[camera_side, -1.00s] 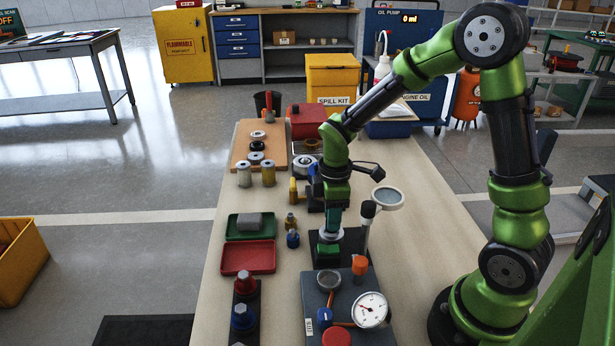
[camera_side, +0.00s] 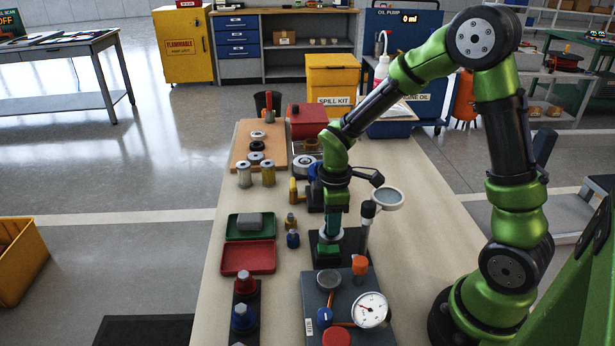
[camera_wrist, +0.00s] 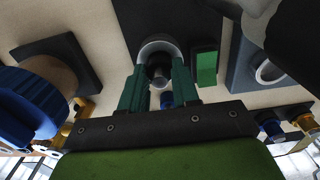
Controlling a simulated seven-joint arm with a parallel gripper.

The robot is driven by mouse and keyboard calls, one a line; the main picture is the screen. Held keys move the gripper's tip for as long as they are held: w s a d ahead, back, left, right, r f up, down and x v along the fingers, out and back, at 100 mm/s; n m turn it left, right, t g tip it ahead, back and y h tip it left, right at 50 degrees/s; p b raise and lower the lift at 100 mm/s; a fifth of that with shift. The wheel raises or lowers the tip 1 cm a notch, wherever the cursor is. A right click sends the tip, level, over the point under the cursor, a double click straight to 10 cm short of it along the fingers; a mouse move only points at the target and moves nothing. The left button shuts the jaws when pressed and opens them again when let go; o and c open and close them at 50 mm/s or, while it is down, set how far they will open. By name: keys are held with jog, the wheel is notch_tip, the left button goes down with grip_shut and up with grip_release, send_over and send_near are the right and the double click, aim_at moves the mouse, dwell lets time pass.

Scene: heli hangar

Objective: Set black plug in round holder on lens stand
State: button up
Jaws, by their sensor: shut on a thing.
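The lens stand has a dark base (camera_side: 352,243), an upright post and a round magnifier lens (camera_side: 388,197). My gripper (camera_side: 331,228) points down over the base, left of the post. In the wrist view its green fingers (camera_wrist: 159,88) are closed on the dark plug (camera_wrist: 160,72). The plug lies at the opening of a pale grey round holder (camera_wrist: 158,44). Its lower end is hidden, so I cannot tell how deep it sits. A green block (camera_side: 328,249) is in front of the gripper on the base; it also shows in the wrist view (camera_wrist: 206,68).
A grey panel with a gauge (camera_side: 370,309) and knobs stands close in front. Red (camera_side: 249,257) and green (camera_side: 236,232) trays lie to the left. The lens post is close on the gripper's right. Bare tabletop (camera_side: 420,220) lies farther right.

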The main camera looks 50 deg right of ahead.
jog(key=shift+f, duration=0.25)
jog(key=o, duration=1)
jog(key=shift+o, duration=0.2)
jog(key=shift+r, duration=3.5)
jog(key=shift+r, duration=0.15)
jog(key=s+a+r+m+t+y, duration=0.1)
jog(key=s+a+r+m+t, duration=0.2)
jog(key=s+r+m, duration=0.2)
jog(key=s+a+r+m+t+y, duration=0.1)
jog(key=s+a+r+m+t, duration=0.1)
jog(key=s+r+m+t, duration=0.2)
notch_tip(320, 180, up, 4)
jog(key=s+m, duration=0.2)
jog(key=m, duration=0.2)
jog(key=shift+s+a, duration=0.25)
jog(key=shift+a, duration=0.15)
